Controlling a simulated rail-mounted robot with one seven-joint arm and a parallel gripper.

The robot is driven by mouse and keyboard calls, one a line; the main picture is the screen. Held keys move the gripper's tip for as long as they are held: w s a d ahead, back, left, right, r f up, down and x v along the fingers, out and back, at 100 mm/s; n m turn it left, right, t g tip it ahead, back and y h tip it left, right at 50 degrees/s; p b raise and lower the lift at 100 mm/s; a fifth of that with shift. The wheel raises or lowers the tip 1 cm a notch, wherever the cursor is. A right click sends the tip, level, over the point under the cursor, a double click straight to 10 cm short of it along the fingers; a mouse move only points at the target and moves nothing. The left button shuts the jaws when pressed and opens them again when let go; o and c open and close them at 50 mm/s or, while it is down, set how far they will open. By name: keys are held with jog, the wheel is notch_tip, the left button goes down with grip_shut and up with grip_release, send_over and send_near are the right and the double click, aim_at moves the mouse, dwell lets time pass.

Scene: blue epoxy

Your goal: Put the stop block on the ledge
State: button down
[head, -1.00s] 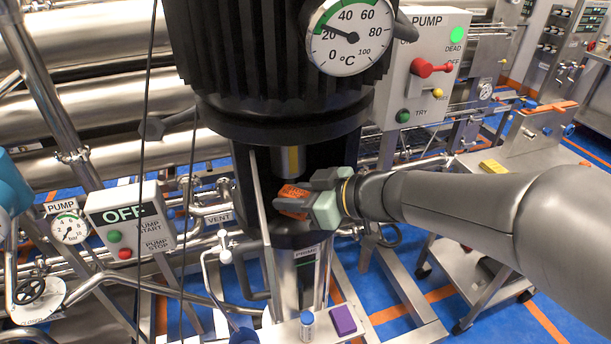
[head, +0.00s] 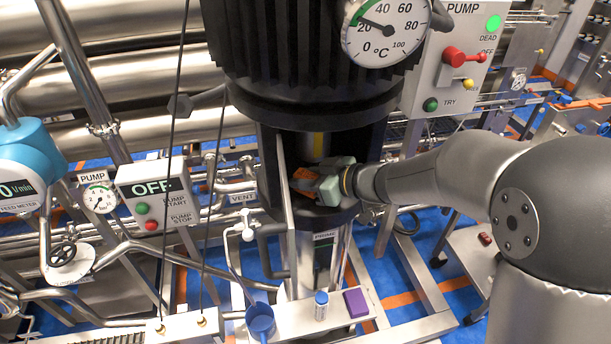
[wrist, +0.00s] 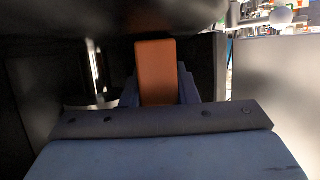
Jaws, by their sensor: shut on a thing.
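My gripper (head: 316,181) is inside the dark opening of the pump housing, below the black finned motor. It is shut on an orange block, the stop block (head: 303,175), which shows partly behind the fingers. In the wrist view the orange stop block (wrist: 155,72) stands out between the dark fingers, pointing away from the palm. Dark walls lie close on both sides of it. I cannot make out the ledge clearly, nor tell whether the block touches anything in the opening.
The black motor (head: 315,60) hangs right above my gripper. A metal guard plate (head: 285,185) stands at the opening's left side. A bench (head: 290,325) below holds a blue cup (head: 260,318), a small bottle (head: 321,306) and a purple block (head: 356,302). A grey OFF box (head: 158,197) is to the left.

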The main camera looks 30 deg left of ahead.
jog(key=shift+f, duration=0.15)
jog(key=c, duration=1.4)
grip_release()
jog(key=shift+d+r, duration=0.25)
jog(key=shift+r, duration=0.05)
jog(key=b+v, duration=0.1)
jog(key=v, duration=1)
jog(key=shift+d, duration=0.3)
